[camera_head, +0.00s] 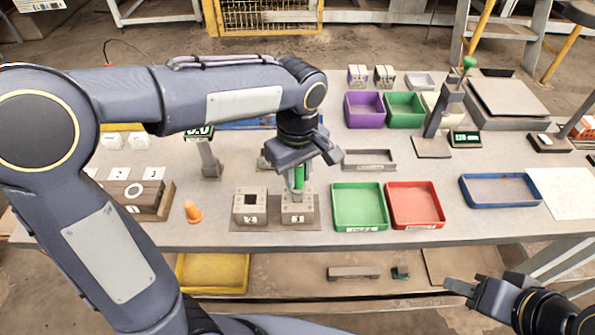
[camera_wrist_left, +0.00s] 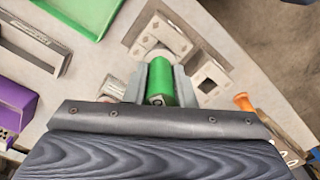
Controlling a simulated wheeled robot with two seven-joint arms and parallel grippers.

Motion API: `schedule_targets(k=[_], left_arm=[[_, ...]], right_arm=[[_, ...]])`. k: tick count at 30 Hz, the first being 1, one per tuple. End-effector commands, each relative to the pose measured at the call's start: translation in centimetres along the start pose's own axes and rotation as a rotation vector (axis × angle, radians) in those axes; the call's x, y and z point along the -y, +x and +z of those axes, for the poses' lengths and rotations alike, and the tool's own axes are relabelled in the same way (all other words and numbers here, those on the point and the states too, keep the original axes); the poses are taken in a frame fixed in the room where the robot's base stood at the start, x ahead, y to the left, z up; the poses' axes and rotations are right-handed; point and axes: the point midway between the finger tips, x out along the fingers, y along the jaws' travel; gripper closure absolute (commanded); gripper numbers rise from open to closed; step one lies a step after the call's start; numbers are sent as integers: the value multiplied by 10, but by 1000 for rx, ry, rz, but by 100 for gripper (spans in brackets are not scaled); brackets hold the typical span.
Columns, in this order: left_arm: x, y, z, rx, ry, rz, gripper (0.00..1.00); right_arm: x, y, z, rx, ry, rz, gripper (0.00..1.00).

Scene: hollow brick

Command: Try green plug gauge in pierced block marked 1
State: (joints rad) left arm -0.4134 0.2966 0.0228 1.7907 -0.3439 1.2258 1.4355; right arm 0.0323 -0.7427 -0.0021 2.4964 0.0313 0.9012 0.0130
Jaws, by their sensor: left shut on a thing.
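My left gripper (camera_head: 299,186) is shut on the green plug gauge (camera_head: 299,175), which points down over the pierced block marked 1 (camera_head: 300,214). In the left wrist view the green plug gauge (camera_wrist_left: 160,78) sits between the two grey fingers, and the block (camera_wrist_left: 159,30) lies just beyond it. The gauge's lower end is hidden, so I cannot tell whether it touches the block or is in its hole. My right gripper (camera_head: 465,288) is low at the right, in front of the table, apart from the objects; its finger gap is unclear.
A second pierced block (camera_head: 250,208) with a dark square hole stands close to the left. An orange cone-like piece (camera_head: 193,212) is further left. A green tray (camera_head: 338,222) and a red tray (camera_head: 438,215) stand to the right. A grey slotted holder (camera_head: 369,160) lies behind.

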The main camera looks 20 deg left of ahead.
Motion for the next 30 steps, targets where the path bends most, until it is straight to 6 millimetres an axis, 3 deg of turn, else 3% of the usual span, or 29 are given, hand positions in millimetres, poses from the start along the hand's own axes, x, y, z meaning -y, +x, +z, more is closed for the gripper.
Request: schedule_targets(k=[14, 30], left_arm=[[0, -2, 0, 1, 0, -3, 100], [0, -35, 0, 0, 0, -1, 100]], right_arm=[[1, -2, -1, 0, 0, 0, 64], [12, -26, -13, 0, 0, 0, 64]])
